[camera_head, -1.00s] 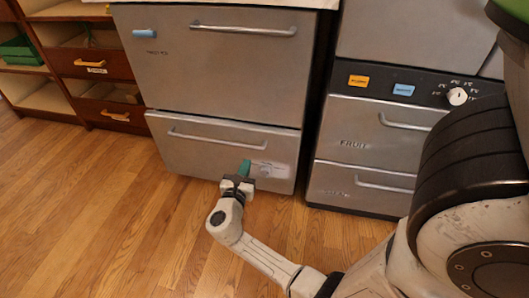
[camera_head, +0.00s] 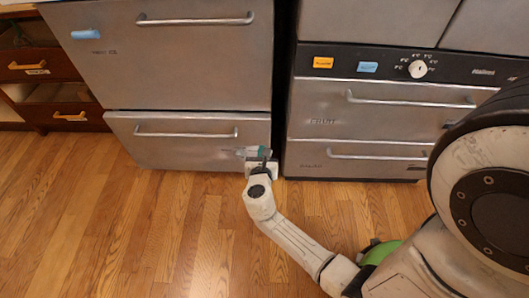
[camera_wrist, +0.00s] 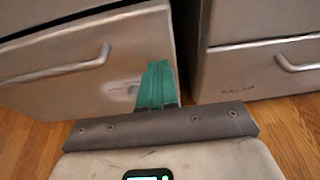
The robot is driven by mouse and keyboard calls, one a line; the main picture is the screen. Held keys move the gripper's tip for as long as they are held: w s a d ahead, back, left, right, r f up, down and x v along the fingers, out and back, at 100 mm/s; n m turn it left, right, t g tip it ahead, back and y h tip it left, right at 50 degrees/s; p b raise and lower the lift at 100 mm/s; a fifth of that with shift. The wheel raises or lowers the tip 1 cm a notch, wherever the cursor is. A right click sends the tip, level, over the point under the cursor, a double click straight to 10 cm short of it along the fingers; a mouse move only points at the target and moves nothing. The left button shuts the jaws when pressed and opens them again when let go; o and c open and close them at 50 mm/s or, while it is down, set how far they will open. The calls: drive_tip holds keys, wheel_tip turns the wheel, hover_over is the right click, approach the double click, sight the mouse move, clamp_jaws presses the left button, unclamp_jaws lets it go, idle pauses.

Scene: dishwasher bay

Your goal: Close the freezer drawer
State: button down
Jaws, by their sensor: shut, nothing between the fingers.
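The lower steel drawer of the left unit, taken as the freezer drawer (camera_head: 165,153), has a wide bar handle (camera_head: 186,134). Its front looks close to flush under the larger drawer above it, but I cannot tell whether a small gap remains. Its label is partly hidden and too blurred to read. My gripper (camera_head: 256,153) is shut and empty, with teal fingers at the lower right of this front. In the wrist view the fingers (camera_wrist: 156,85) overlap the drawer front (camera_wrist: 95,85) near its right edge. They seem to touch it, away from the handle.
A larger steel drawer (camera_head: 180,65) is above. To the right, across a dark gap, stands a unit with drawers marked FRUIT (camera_head: 390,108) and another below (camera_head: 360,165), both shut. A wooden cabinet (camera_head: 45,70) is at the far left. The wooden floor (camera_head: 130,240) in front is clear.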

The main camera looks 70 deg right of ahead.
drive_tip(key=b, duration=0.3)
approach(263, 125)
drive_tip(key=d+f, duration=0.1)
drive_tip(key=w+d+f, duration=0.1)
drive_tip(key=d, duration=0.1)
drive_tip(key=d+f, duration=0.1)
drive_tip(key=shift+w+d+f, duration=0.1)
drive_tip(key=shift+w+d, duration=0.1)
drive_tip(key=shift+d, duration=0.2)
drive_tip(key=shift+w+d, duration=0.25)
drive_tip(key=shift+d, duration=0.3)
drive_tip(key=d, duration=0.1)
drive_tip(key=w+d, duration=0.1)
drive_tip(key=d, duration=0.1)
drive_tip(key=shift+w+d+r, duration=0.15)
drive_tip(key=shift+w+r, duration=0.05)
